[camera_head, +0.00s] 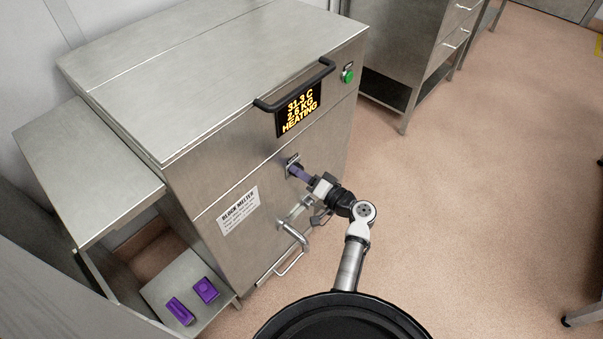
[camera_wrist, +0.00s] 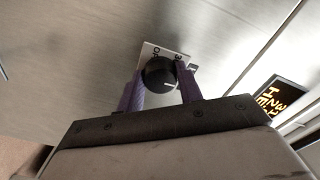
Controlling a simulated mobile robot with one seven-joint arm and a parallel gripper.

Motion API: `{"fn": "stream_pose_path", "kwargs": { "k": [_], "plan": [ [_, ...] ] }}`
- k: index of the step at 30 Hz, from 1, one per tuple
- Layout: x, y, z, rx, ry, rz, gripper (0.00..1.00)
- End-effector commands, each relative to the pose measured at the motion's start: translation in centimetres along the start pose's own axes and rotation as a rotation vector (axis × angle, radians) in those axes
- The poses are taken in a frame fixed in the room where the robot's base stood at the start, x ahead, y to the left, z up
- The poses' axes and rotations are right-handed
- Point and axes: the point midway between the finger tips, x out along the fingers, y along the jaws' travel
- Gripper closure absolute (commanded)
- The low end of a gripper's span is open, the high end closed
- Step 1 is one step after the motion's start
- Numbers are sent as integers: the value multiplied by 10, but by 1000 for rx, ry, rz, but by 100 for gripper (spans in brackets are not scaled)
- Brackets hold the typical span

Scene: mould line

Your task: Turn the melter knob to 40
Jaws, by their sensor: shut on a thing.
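The block melter (camera_head: 270,160) is a steel cabinet with a lid. Its display (camera_head: 299,107) reads 31.3 C, 2.6 KG, HEATING. The melter knob is round and black with a pale pointer line, and shows in the wrist view (camera_wrist: 160,73) on a white dial plate (camera_wrist: 149,50). The dial's numbers are partly covered and I cannot read the setting. My gripper (camera_head: 295,171) reaches the cabinet's front below the display. Its two purple fingers, also seen in the wrist view (camera_wrist: 160,84), are shut on the knob's sides. In the head view the fingers hide the knob.
A black lid handle (camera_head: 295,86) and a green button (camera_head: 347,75) are above. A spout and lever (camera_head: 292,232) stick out just below my gripper. A side shelf (camera_head: 85,165) stands left, with two purple blocks (camera_head: 206,290) on the lower shelf (camera_head: 160,290). Floor at right is clear.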

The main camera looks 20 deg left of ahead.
Motion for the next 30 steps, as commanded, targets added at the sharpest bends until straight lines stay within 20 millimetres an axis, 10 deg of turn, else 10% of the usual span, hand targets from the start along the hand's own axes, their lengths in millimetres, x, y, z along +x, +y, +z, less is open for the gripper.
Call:
{"fn": "stream_pose_path", "kwargs": {
  "k": [18,19,23,30],
  "plan": [
    [-1,1,0,39,0,1,87],
    [-1,1,0,39,0,1,60],
    [0,0,0,39,0,1,43],
    [0,0,0,38,0,0,42]
  ]
}}
